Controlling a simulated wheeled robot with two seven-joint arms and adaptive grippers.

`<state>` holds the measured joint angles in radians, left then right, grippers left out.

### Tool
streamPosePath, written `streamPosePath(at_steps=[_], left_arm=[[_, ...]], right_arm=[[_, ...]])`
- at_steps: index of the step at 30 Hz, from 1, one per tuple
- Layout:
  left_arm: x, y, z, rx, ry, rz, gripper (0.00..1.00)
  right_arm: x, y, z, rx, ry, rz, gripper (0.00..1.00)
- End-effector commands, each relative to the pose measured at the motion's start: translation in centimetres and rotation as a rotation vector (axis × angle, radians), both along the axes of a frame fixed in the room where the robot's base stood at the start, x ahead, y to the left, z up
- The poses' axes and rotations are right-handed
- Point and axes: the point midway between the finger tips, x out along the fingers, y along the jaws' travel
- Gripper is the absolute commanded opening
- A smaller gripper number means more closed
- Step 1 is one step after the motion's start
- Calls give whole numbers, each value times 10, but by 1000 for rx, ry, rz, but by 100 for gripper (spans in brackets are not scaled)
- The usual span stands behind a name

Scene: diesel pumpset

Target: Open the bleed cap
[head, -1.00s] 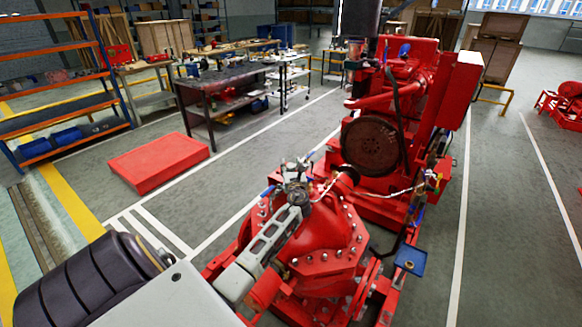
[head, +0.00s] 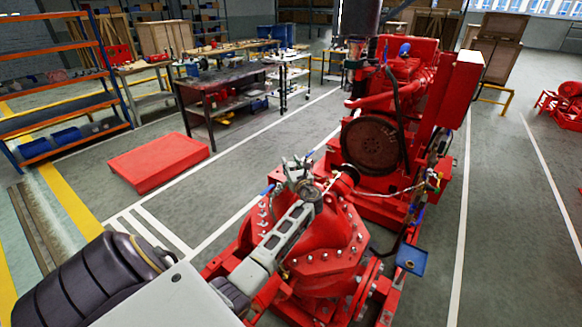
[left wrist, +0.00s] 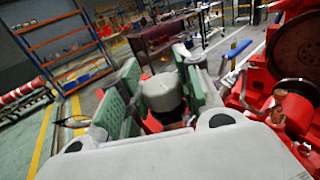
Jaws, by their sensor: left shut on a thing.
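The bleed cap (left wrist: 160,92) is a grey, rounded cap and shows in the left wrist view between the two green finger pads. My left gripper (head: 297,170) is above the top of the red pump casing (head: 325,236) in the head view. It is shut on the cap, with one finger on each side. In the head view the fingers hide most of the cap, so its seat cannot be made out. My right gripper is not in view.
The red engine (head: 385,120) stands behind the pump. A blue-handled valve (left wrist: 236,50) is right of the gripper in the wrist view. A blue tray (head: 411,261) is at the pump's right. A red platform (head: 158,163) lies on open floor at left.

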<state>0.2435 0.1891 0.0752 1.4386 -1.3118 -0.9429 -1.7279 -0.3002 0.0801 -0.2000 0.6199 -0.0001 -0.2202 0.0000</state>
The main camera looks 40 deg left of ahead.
Motion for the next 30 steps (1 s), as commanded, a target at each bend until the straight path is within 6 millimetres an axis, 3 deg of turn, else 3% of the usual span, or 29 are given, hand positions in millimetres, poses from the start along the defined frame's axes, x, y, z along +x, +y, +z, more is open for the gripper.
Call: streamPosePath(at_steps=[15, 30], left_arm=[[1, 0, 0, 1, -2, 263, 10], [0, 0, 0, 2, -1, 347, 10]], right_arm=[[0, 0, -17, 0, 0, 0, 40], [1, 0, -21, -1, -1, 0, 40]])
